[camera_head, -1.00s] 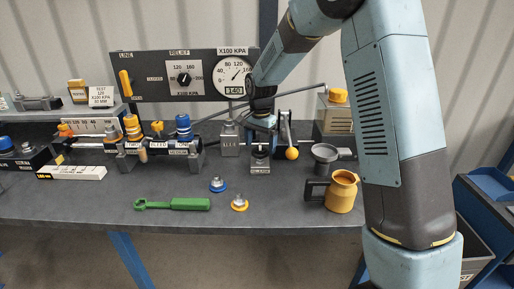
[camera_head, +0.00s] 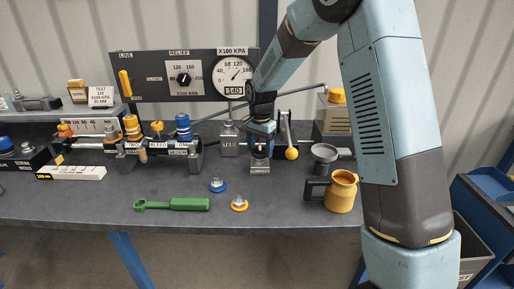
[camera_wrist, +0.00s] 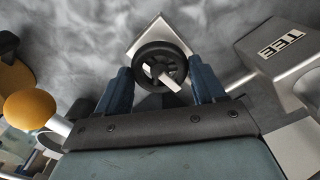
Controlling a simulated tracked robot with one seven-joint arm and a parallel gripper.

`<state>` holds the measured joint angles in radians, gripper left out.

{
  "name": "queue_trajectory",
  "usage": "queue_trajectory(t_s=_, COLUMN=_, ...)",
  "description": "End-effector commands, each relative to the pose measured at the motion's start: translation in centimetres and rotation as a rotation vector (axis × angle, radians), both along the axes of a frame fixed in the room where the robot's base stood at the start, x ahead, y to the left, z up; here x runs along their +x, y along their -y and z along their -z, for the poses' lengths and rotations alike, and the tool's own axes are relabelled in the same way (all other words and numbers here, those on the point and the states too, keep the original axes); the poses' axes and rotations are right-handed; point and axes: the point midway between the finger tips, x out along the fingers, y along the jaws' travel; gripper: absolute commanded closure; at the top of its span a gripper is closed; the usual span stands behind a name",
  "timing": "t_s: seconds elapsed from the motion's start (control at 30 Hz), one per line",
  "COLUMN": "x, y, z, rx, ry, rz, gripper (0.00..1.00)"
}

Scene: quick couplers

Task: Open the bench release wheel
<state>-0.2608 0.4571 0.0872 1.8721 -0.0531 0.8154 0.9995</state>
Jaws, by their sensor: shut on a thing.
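The bench release wheel, a small dark spoked wheel (camera_wrist: 160,68) with a pale bar across it, sits over a light square block in the wrist view. My gripper (camera_wrist: 162,78) has its two blue fingers on either side of the wheel's rim, shut on it. In the head view my gripper (camera_head: 261,152) points down onto the release block (camera_head: 260,168) near the middle of the bench. There the gripper hides the wheel.
A yellow-knobbed lever (camera_head: 291,153) stands just right of my gripper, and a metal tee block (camera_head: 229,142) just left. A yellow jug (camera_head: 342,190), blue coupler (camera_head: 217,185), yellow coupler (camera_head: 240,203) and green wrench (camera_head: 175,204) lie nearer the front. The gauge (camera_head: 235,75) reads 140.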

Motion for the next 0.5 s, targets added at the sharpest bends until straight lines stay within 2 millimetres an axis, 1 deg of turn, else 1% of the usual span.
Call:
queue_trajectory(t_s=0.03, x=0.0, y=-0.1, z=0.0, rx=0.000, ry=0.001, rz=-0.001, gripper=0.53)
queue_trajectory(t_s=0.1, x=0.0, y=-0.1, z=0.0, rx=0.001, ry=0.002, rz=-0.001, gripper=0.60)
queue_trajectory(t_s=0.13, x=0.0, y=-2.0, z=0.0, rx=0.001, ry=0.002, rz=-0.007, gripper=0.62)
queue_trajectory(t_s=0.17, x=0.0, y=-1.3, z=0.0, rx=0.001, ry=0.002, rz=-0.003, gripper=0.61)
queue_trajectory(t_s=0.2, x=0.0, y=-1.0, z=0.0, rx=0.002, ry=0.003, rz=-0.004, gripper=0.62)
queue_trajectory(t_s=0.37, x=0.0, y=-0.7, z=-0.1, rx=0.004, ry=0.004, rz=-0.028, gripper=0.62)
queue_trajectory(t_s=0.5, x=0.0, y=-0.6, z=-0.1, rx=0.004, ry=0.004, rz=-0.079, gripper=0.62)
